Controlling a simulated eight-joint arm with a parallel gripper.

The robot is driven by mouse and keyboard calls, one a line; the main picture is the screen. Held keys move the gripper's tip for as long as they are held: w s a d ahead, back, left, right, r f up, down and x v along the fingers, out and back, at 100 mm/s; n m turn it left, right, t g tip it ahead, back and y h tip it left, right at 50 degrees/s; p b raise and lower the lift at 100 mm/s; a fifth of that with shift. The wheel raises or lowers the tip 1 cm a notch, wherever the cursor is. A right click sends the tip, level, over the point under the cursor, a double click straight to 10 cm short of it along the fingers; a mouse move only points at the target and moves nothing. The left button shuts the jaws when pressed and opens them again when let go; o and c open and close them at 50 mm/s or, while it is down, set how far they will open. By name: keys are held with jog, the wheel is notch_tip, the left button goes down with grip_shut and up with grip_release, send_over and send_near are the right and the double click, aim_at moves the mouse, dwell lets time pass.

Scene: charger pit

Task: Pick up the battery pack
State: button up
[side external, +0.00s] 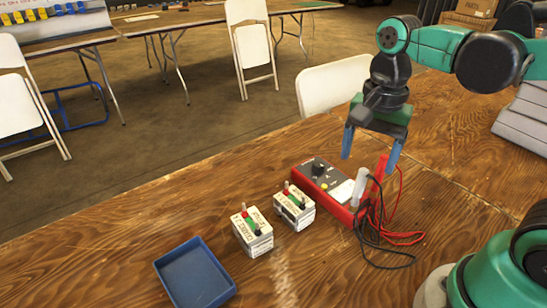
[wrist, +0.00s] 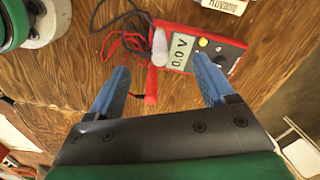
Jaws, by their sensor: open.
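Two white box-shaped battery packs with red and black terminals and a green strip on top stand side by side on the wooden table in the side view. The left battery pack (side external: 252,236) is nearer the tray, and the right battery pack (side external: 294,209) is nearer the meter. Part of a white pack with lettering (wrist: 226,5) shows at the top edge of the wrist view; I cannot tell which. My gripper (side external: 370,157) is open and empty above the table near the red meter. Its blue fingers (wrist: 160,80) are apart in the wrist view.
A red multimeter (side external: 318,179) reading 0.0 V (wrist: 180,53) lies below my gripper with red and black leads (side external: 398,236) coiled beside it. An empty blue tray (side external: 225,296) sits at the front left. A white chair (side external: 338,86) stands behind the table.

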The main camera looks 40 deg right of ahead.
jog(key=c, duration=0.4)
jog(key=shift+o, duration=0.2)
